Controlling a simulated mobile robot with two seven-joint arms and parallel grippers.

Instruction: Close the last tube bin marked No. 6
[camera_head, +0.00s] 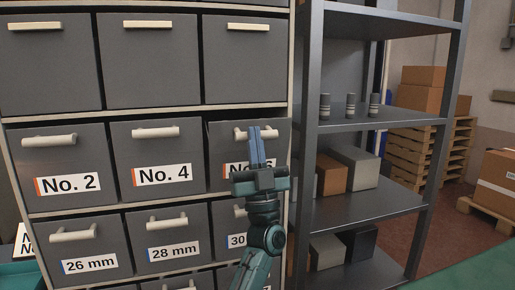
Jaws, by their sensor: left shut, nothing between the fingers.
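The bin marked No. 6 (222,148) is a dark grey drawer front at the right end of the middle row of the cabinet. Its label is partly covered by my gripper, with "No" and part of the 6 showing. A dark gap shows along its top edge, and it seems to stand slightly out; how far is hard to tell. Its pale handle (279,132) is partly hidden behind the fingers. My left gripper (256,130) is shut and empty, fingers pointing up in front of the bin's face and handle; contact cannot be told. My right gripper is not in view.
Bins No. 2 (62,160) and No. 4 (160,157) sit flush to the left. Bins marked 26 mm (88,250) and 28 mm (173,236) are below. A metal shelf (375,124) with boxes and small cylinders stands close on the right.

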